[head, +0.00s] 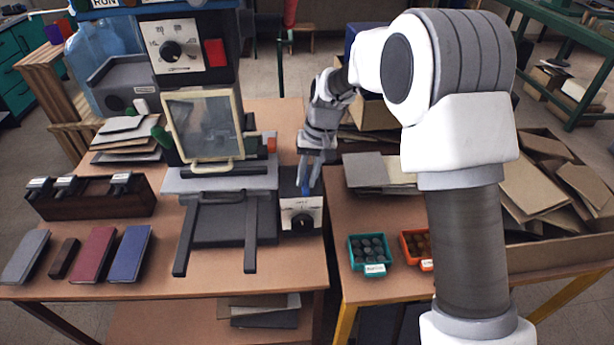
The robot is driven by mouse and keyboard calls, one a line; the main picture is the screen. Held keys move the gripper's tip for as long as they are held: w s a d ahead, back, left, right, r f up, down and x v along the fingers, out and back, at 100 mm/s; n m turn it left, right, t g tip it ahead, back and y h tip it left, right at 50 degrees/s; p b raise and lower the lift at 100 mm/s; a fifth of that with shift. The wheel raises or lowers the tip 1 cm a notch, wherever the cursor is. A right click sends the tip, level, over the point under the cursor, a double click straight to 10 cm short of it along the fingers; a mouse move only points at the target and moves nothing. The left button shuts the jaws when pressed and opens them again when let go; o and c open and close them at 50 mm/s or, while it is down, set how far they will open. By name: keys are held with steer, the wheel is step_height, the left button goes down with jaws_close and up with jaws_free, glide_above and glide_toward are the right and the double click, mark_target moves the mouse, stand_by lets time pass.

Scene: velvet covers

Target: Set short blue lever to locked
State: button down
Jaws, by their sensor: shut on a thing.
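My gripper (306,184) points down at a small box with a black knob (302,221), at the right side of the grey press machine (220,178). Its fingers are shut on a small blue part at the box's top, which I take to be the short blue lever (306,190). Most of the lever is hidden between the fingers, so its exact angle cannot be told. The label on the box's white front is too small to read.
A framed clear guard (204,125) stands on the machine. A teal bin (370,254) and an orange bin (414,246) sit on the right table. Covers (92,254) and a dark stamp rack (95,198) lie at left. Cardboard (541,190) fills the right side.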

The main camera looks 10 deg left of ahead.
steer(key=shift+w+d+r+n+p, duration=0.1)
steer(key=shift+w+d+n+p, duration=0.1)
steer(key=shift+d+n+p, duration=0.3)
steer(key=shift+w+d+n+p, duration=0.1)
steer(key=shift+w+d+n, duration=0.05)
steer(key=shift+n, duration=0.55)
steer(key=n, duration=0.1)
steer(key=d+n+p, duration=0.1)
steer(key=shift+w+n+g+h, duration=0.3)
steer(key=shift+w+n+g, duration=0.1)
steer(key=shift+w+d+n+g+h+p, duration=0.1)
steer(key=shift+w+d+n+p, duration=0.2)
steer(key=shift+n, duration=0.5)
steer(key=shift+w+d+n+g+h+p, duration=0.15)
steer(key=shift+w+n+p, duration=0.25)
steer(key=shift+n, duration=0.4)
steer(key=shift+w+d+n+g+h+p, duration=0.1)
steer(key=shift+w+d+n+p, duration=0.2)
steer(key=shift+n, duration=0.5)
steer(key=shift+w+a, duration=0.1)
steer(key=c, duration=0.8)
jaws_free()
steer(key=shift+o, duration=0.2)
